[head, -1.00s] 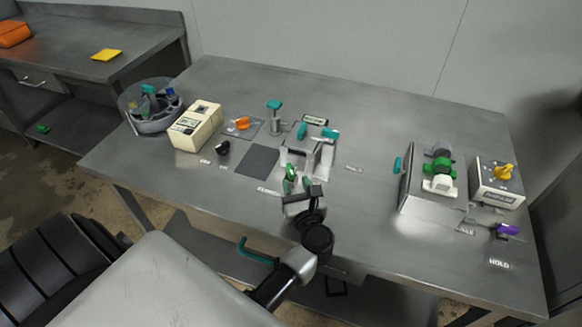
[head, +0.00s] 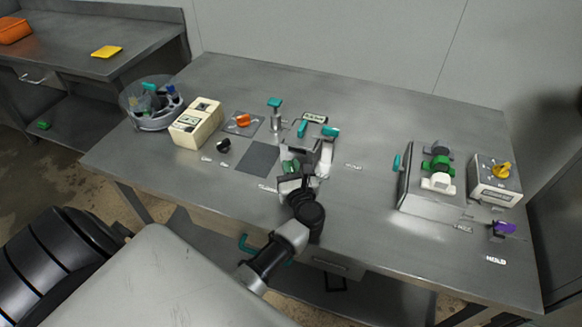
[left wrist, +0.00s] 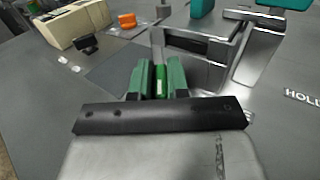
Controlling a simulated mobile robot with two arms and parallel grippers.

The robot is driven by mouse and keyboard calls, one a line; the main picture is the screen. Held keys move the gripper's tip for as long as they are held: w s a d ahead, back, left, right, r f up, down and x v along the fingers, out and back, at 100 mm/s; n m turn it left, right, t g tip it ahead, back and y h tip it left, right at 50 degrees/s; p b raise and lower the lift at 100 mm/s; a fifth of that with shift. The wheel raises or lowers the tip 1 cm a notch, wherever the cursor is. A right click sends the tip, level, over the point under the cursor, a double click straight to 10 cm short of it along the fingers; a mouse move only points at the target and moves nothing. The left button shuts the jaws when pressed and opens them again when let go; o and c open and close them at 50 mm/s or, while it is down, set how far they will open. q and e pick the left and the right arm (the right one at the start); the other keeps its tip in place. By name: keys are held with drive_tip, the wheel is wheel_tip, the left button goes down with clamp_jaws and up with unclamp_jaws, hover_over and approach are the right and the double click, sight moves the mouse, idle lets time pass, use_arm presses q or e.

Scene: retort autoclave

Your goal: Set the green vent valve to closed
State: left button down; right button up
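A narrow bright green handle (left wrist: 160,80), which looks like the vent valve, stands upright at the front of a grey metal fixture. The dark green fingers of my left gripper (left wrist: 159,84) are on either side of it in the left wrist view. Only a thin gap, if any, shows, so I cannot tell whether they grip it. In the head view my left gripper (head: 290,174) is at the fixture's front left and mostly hides the handle. The valve's markings are hidden. My right gripper is not in view.
The metal fixture (head: 325,160) has teal handles just beyond my gripper. A cream box (head: 196,125) and orange knob (head: 243,120) are to the left. The table between is clear.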

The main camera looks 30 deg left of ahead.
use_arm(q)
drive_tip(key=shift+m+t+h, duration=0.5)
drive_tip(key=shift+t, duration=0.1)
drive_tip(key=m+t+h, duration=0.3)
drive_tip(key=h, duration=0.2)
drive_tip(key=shift+s+a+m, duration=0.1)
drive_tip(key=shift+m, duration=0.3)
drive_tip(key=m+h, duration=0.1)
drive_tip(key=h, duration=0.1)
drive_tip(key=m+t+h+b, duration=0.1)
drive_tip(key=h, duration=0.1)
drive_tip(key=shift+a+f+m+t, duration=0.1)
drive_tip(key=shift+f+m+t, duration=0.05)
drive_tip(key=shift+m+t, duration=0.2)
drive_tip(key=m+h+b, duration=0.1)
drive_tip(key=h, duration=0.1)
drive_tip(key=m+h+b, duration=0.1)
drive_tip(key=m+h, duration=0.1)
drive_tip(key=h, duration=0.1)
drive_tip(key=shift+f+m, duration=0.1)
drive_tip(key=shift+m, duration=0.15)
drive_tip(key=m+h+b, duration=0.2)
drive_tip(key=h, duration=0.2)
drive_tip(key=shift+m+g+h+b, duration=0.5)
drive_tip(key=shift+m+g+h, duration=0.1)
drive_tip(key=shift+h, duration=0.1)
drive_tip(key=shift+r, duration=0.2)
drive_tip(key=c, duration=1.1)
unclamp_jaws()
